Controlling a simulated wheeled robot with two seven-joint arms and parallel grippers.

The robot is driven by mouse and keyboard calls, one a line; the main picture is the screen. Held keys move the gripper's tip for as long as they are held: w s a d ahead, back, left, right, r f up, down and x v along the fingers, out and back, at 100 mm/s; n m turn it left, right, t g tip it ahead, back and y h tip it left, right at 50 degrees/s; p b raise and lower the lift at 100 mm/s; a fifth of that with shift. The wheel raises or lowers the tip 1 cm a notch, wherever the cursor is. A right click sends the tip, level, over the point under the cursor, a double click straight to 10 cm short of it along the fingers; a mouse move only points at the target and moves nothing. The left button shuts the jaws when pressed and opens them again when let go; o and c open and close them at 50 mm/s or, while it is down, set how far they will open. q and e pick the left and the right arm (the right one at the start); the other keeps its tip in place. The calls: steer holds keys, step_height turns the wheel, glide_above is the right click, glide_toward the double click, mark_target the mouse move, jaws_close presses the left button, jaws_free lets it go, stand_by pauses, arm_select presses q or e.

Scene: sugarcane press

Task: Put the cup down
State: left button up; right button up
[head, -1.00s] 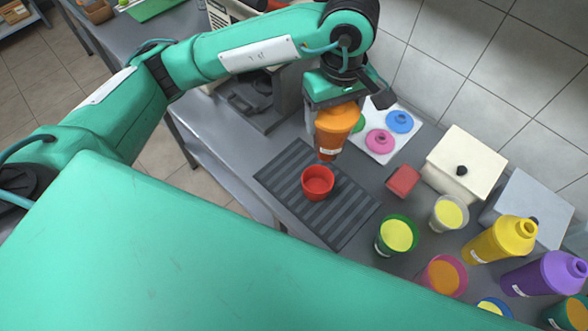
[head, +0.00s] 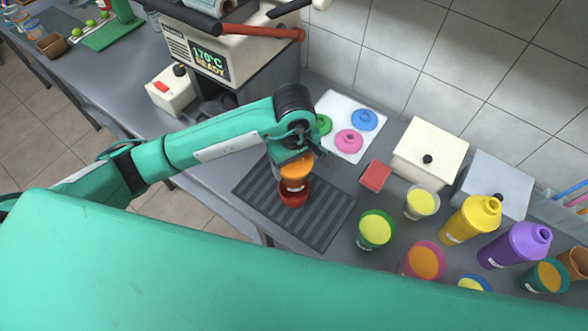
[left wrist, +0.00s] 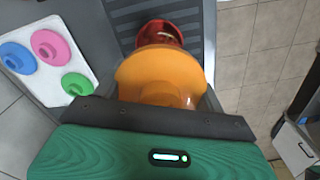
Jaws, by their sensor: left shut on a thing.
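My right gripper is not in view.
A white tray with colored lids (head: 345,128) lies behind the mat. A small red block (head: 375,176), filled cups (head: 375,230) and yellow and purple bottles (head: 515,245) stand to the right. A press machine (head: 225,55) stands at the back left. The mat's right part is clear.

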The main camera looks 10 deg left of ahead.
mark_target(293, 187)
arm_select(q)
steer(key=shift+f, duration=0.7)
step_height(293, 187, down, 4)
steer(key=shift+r+p, duration=0.15)
steer(key=shift+p, duration=0.5)
steer(key=shift+f+b, duration=0.45)
steer(key=shift+b, duration=0.1)
steer(key=o, duration=1.6)
steer(key=shift+r, duration=0.1)
